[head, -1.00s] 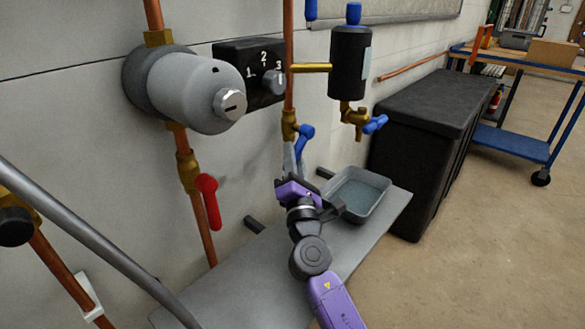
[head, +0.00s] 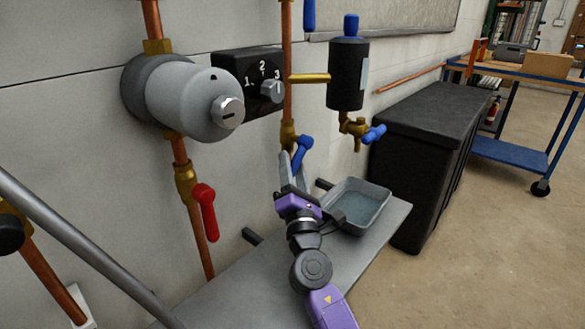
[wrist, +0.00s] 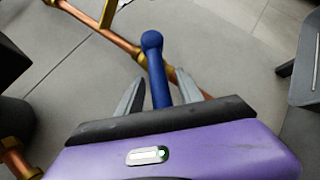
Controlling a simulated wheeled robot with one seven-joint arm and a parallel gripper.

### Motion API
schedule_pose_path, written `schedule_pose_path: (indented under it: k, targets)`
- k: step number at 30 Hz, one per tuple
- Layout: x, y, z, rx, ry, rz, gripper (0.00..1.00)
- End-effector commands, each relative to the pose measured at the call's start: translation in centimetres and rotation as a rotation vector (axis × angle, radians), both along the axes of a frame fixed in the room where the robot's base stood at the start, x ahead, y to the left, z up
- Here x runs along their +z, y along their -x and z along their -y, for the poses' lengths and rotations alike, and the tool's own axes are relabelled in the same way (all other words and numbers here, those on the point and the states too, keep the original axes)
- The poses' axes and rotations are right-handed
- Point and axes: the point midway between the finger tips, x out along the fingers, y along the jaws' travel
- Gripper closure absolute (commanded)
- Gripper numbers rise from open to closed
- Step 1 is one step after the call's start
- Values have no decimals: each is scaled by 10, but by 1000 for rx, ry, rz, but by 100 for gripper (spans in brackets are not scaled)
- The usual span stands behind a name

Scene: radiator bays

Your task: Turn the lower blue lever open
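The lower blue lever (head: 302,150) sits on a brass valve (head: 288,135) low on the vertical copper pipe, tilted with its rounded end up and to the right. In the wrist view the blue lever (wrist: 155,70) stands between the two grey fingers of my gripper (wrist: 160,76). Gaps show on both sides of it, so the fingers are open around it and not closed on it. In the head view my gripper (head: 293,165) reaches up from below to the lever, its fingers partly hiding the lever's lower part.
An upper blue lever (head: 309,14) shows at the top edge. A black canister (head: 347,75) carries another blue-handled tap (head: 375,133). A red lever (head: 204,196) hangs at left. A grey tray (head: 375,192) stands on the shelf (head: 235,290). A black box (head: 430,130) stands at right.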

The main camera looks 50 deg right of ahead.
Motion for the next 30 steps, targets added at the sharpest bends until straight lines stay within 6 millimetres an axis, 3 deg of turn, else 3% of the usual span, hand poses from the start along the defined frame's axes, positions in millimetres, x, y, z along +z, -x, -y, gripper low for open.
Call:
schedule_pose_path:
  k: [7, 18, 30]
  targets:
    - [-6, 9, -6, 0, 0, -2, 57]
    - [-29, 48, -39, 1, 0, -2, 57]
    - [-32, 56, -45, 0, 0, 0, 57]
